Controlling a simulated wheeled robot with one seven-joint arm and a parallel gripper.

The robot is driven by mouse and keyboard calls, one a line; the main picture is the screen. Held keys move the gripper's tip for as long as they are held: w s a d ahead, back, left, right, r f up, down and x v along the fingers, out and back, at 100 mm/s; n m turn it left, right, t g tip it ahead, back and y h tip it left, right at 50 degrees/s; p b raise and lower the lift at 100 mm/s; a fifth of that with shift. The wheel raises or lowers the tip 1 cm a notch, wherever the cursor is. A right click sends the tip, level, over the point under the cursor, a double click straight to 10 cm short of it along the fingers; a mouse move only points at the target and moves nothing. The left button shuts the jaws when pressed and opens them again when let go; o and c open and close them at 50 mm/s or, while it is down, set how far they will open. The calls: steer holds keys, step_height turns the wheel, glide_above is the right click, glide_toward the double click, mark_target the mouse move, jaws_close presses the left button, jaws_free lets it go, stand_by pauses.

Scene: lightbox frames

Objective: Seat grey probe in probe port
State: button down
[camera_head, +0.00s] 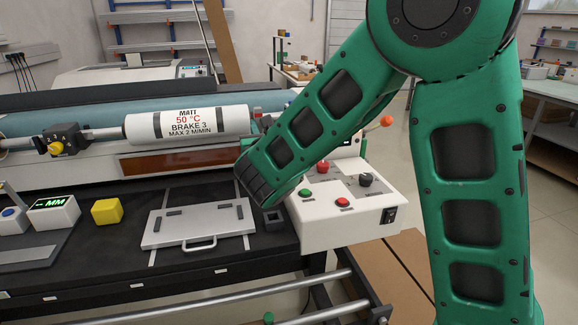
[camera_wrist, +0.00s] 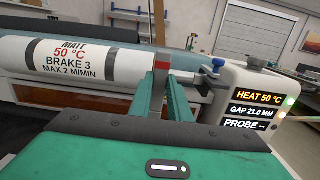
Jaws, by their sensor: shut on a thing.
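My gripper (camera_wrist: 166,95) shows in the wrist view with its two green fingers close together, pointing towards the machine. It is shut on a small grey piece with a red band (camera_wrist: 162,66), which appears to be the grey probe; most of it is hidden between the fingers. In the head view my arm hides the fingers and the probe. The control box (camera_wrist: 254,98) stands right of the fingers in the wrist view, with lit lines reading HEAT 50 °C, GAP 21.0 MM and PROBE with dashes. I cannot make out the probe port for certain.
A white roller (camera_head: 188,122) marked MATT 50 °C lies behind the fingers. On the black bench are a silver plate with a handle (camera_head: 198,226), a yellow cube (camera_head: 107,211), a small dark square holder (camera_head: 274,216) and an MM display (camera_head: 52,212). The control box's knobbed panel (camera_head: 340,190) stands at right.

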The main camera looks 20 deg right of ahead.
steer(key=w+d+f, duration=0.1)
steer(key=d+f, duration=0.1)
steer(key=d, duration=0.1)
steer(key=w+d+f, duration=0.2)
steer(key=d, duration=0.2)
steer(key=w+d+f, duration=0.1)
steer(key=d+f, duration=0.1)
steer(key=d, duration=0.2)
steer(key=shift+w+f, duration=0.15)
steer(key=shift+f, duration=2.55)
steer(key=c, duration=2)
jaws_free()
steer(key=o, duration=0.3)
steer(key=shift+f, duration=0.1)
steer(key=shift+o, duration=0.2)
steer(key=shift+r, duration=0.3)
